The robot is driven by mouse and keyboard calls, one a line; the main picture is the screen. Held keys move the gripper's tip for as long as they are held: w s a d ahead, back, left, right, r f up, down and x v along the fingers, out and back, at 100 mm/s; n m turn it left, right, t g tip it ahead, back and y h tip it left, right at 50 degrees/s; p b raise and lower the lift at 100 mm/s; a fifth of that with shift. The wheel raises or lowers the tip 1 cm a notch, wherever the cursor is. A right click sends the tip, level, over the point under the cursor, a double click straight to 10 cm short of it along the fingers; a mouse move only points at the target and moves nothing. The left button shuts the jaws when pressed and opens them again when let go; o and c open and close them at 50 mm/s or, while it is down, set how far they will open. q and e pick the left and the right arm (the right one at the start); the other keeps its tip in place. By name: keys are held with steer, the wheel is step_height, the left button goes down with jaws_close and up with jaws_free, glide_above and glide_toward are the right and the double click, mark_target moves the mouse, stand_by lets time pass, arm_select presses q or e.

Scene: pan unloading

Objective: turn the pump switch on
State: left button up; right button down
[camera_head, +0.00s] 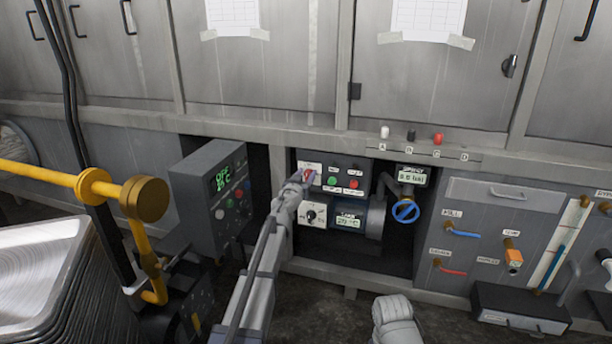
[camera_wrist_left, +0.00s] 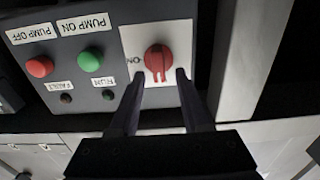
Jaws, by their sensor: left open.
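The switch is a red rotary knob (camera_wrist_left: 158,59) on a white plate (camera_wrist_left: 143,38) marked ON. In the left wrist view its ridge points down the picture, toward my gripper, and ON is at its left. My left gripper (camera_wrist_left: 161,74) is open, with one fingertip on each side of the knob's lower part; I cannot tell if they touch it. In the head view the red knob (camera_head: 309,175) shows just past the fingertips of the left gripper (camera_head: 303,182), partly hidden. My right gripper is not in view; a grey part of my right arm shows at the bottom.
Beside the switch are a green PUMP ON button (camera_wrist_left: 90,59), a red PUMP OFF button (camera_wrist_left: 40,66) and two dark lamps. Below it is a black dial (camera_head: 311,215). A grey control box (camera_head: 204,195) juts out at left, and a blue valve wheel (camera_head: 405,211) is at right.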

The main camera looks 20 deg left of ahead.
arm_select(q)
jaws_close()
stand_by(0.4)
stand_by(0.4)
steer(key=m, duration=0.4)
steer(key=shift+d+f, duration=0.1)
steer(key=shift+d, duration=0.3)
steer(key=m, duration=0.4)
steer(key=f+m+b, duration=0.1)
steer(key=m, duration=0.4)
steer(key=d+m, duration=0.1)
steer(key=m, duration=0.3)
steer(key=shift+s+f+m+b, duration=0.1)
steer(key=shift+f+m+b, duration=0.2)
steer(key=shift+m+b, duration=0.1)
steer(key=shift+d, duration=0.1)
